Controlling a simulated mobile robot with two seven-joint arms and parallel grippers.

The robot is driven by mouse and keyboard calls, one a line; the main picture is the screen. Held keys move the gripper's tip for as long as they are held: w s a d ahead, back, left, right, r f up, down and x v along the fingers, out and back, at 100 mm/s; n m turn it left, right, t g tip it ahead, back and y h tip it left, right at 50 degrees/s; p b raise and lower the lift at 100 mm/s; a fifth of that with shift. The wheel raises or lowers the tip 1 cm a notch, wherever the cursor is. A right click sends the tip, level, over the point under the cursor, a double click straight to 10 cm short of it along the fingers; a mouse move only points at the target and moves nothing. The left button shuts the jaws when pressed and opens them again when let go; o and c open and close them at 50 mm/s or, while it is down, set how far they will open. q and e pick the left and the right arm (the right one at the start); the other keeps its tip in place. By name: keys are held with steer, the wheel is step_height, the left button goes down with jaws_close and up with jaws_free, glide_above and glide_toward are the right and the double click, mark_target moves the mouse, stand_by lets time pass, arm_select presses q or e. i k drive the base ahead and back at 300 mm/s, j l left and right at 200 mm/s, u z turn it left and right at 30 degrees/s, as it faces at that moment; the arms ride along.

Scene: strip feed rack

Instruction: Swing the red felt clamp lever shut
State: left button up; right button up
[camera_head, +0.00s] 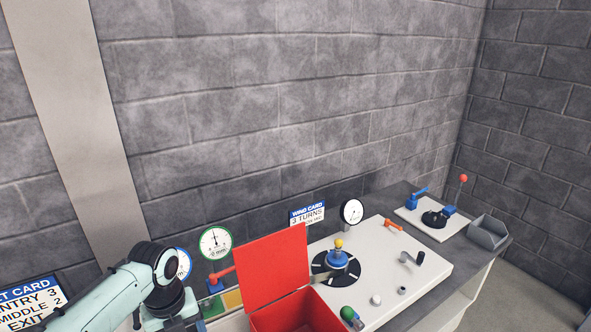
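A red lever (221,274) sticks up at a slant from a small block with blue and green parts (213,287), left of the red box. It looks raised rather than flat; the felt and clamp jaw cannot be made out. My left arm comes in from the lower left, its dark wrist just left of this lever and partly in front of the block's surroundings. My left gripper's fingers are not visible. My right gripper is not in view.
An open red box (270,270) with a raised lid stands right of the lever. Beyond it a white panel (432,268) carries a blue knob unit (338,258), an orange handle (393,224) and a black crank. A grey bin (487,232) stands far right. Dial gauges stand behind.

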mark_target(213, 277)
steer(key=k, duration=1)
